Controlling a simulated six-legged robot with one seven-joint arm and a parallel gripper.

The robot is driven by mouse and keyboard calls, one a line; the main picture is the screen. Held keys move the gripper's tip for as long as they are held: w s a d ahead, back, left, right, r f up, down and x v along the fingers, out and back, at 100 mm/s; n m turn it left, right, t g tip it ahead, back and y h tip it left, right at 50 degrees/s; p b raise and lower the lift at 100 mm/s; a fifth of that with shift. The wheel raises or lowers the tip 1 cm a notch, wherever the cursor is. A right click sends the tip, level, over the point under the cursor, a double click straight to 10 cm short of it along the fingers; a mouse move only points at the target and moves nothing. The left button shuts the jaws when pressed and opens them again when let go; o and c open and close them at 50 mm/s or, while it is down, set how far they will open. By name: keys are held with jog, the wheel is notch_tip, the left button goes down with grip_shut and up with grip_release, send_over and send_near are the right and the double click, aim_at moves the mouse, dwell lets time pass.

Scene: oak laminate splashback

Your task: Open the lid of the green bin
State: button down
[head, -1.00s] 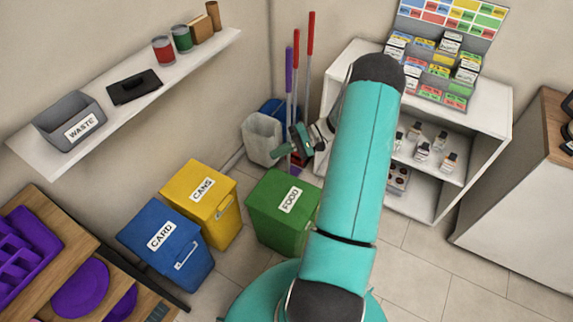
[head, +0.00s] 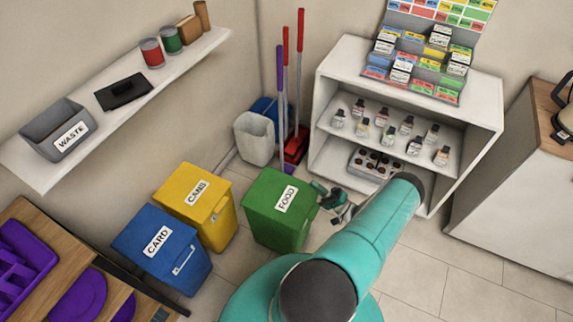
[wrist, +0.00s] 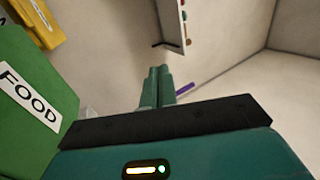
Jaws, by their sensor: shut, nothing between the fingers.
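The green bin (head: 274,225) with a FOOD label on its lid (head: 270,191) stands on the floor in the middle of the head view, lid shut. It also shows at the left edge of the wrist view (wrist: 28,100). A small handle sticks out at the lid's right side. My gripper (head: 325,190) is just to the right of the green bin in the head view, close to that side; contact cannot be told. In the wrist view my gripper's fingers (wrist: 158,85) are together with nothing between them.
A yellow CANS bin (head: 195,205) and a blue CARD bin (head: 160,248) stand left of the green bin. A grey bin (head: 254,138) and brooms (head: 283,90) are behind it. A white shelf unit (head: 410,120) is at the right. Floor at the lower right is clear.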

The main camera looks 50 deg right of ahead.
jog(key=x, duration=1.3)
jog(key=shift+w+r, duration=0.15)
jog(key=shift+w, duration=0.25)
dwell(0.9)
